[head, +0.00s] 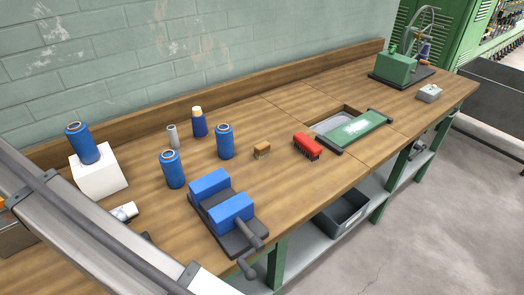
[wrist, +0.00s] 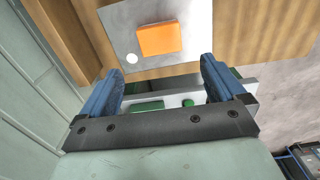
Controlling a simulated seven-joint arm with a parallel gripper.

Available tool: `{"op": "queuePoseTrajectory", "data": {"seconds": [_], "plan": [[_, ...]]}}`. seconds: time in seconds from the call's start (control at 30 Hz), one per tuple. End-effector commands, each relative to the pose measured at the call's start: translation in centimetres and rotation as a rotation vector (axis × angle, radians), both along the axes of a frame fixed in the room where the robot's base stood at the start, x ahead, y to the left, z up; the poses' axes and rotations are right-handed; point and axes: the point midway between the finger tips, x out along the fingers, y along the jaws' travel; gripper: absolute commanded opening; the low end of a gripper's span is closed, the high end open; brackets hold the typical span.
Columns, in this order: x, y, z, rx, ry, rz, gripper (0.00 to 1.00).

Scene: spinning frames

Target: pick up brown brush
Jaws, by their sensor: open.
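The brown brush (head: 262,150) is a small block with dark bristles underneath. It lies on the wooden workbench (head: 290,108) in the head view, between a blue bobbin and a larger red brush (head: 307,146). My gripper (wrist: 160,80) shows in the wrist view with its two blue fingers wide apart and nothing held between them. The brown brush is not recognisable in the wrist view. My gripper is not recognisable in the head view, so its distance from the brush cannot be told.
Blue bobbins (head: 172,169) and a blue-jawed vise (head: 222,205) stand left of the brush. A green-topped plate (head: 355,130) crosses a bench opening at right. A green machine (head: 396,68) stands farther back. The wrist view shows an orange square (wrist: 159,39) on a grey plate.

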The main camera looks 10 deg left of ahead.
Motion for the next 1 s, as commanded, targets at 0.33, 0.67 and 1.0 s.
{"op": "queuePoseTrajectory", "data": {"seconds": [0.33,0.67,1.0], "plan": [[0.0,0.0,0.0,0.0,0.0,0.0,0.64],[0.5,-1.4,-0.4,-0.001,0.012,-0.024,0.64],[6.0,-14.7,-3.4,-0.01,0.128,-0.318,0.64]]}}
